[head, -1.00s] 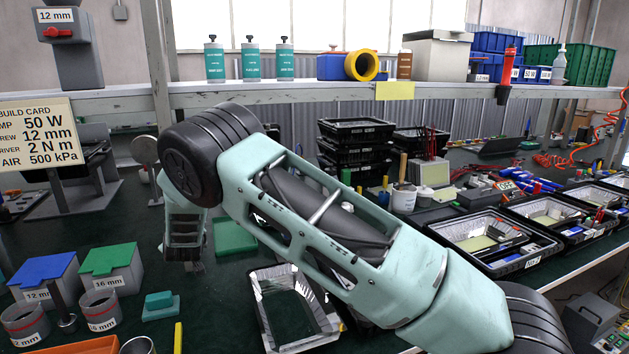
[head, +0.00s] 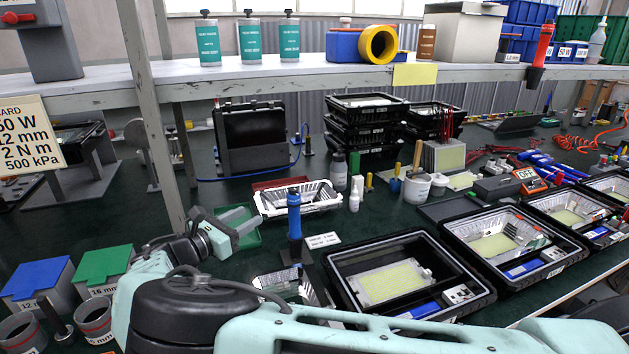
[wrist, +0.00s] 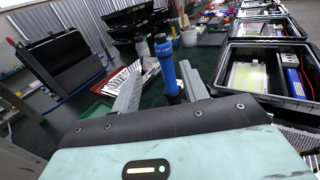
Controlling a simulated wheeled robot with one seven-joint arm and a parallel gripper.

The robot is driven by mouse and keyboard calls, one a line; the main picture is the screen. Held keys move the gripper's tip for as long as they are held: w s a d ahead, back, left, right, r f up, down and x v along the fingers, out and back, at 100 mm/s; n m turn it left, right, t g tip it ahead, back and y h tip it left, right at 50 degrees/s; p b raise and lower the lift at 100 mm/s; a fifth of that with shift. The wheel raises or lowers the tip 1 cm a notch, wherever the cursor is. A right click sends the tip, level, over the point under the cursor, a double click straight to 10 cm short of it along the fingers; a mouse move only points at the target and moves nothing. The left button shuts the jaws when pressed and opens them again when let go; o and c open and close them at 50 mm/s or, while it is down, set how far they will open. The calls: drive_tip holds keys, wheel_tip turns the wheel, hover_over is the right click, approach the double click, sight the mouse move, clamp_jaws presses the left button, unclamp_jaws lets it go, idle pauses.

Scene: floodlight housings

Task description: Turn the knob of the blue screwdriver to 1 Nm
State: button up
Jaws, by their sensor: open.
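The blue screwdriver (head: 294,214) stands upright in a dark stand (head: 297,256) on the green bench, mid-picture in the head view. In the wrist view the screwdriver (wrist: 166,66) rises in the gap between the two finger outlines of my gripper (wrist: 161,82), beyond or at the tips; I cannot tell how deep.
A white-lined housing (head: 300,198) lies behind the screwdriver, a green tray (head: 238,228) behind my gripper. A black housing (head: 408,270) stands to the right. A build card (head: 27,135) at left reads 2 N m.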

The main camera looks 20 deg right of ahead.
sight(290, 191)
drive_tip(key=p+x, duration=0.1)
drive_tip(key=x, duration=0.4)
drive_tip(key=p+x, duration=0.2)
drive_tip(key=x, duration=0.4)
drive_tip(key=p+x, duration=0.2)
drive_tip(key=x, duration=0.4)
drive_tip(key=shift+d+r, duration=0.2)
drive_tip(key=shift+r, duration=0.2)
drive_tip(key=shift+f, duration=0.1)
clamp_jaws()
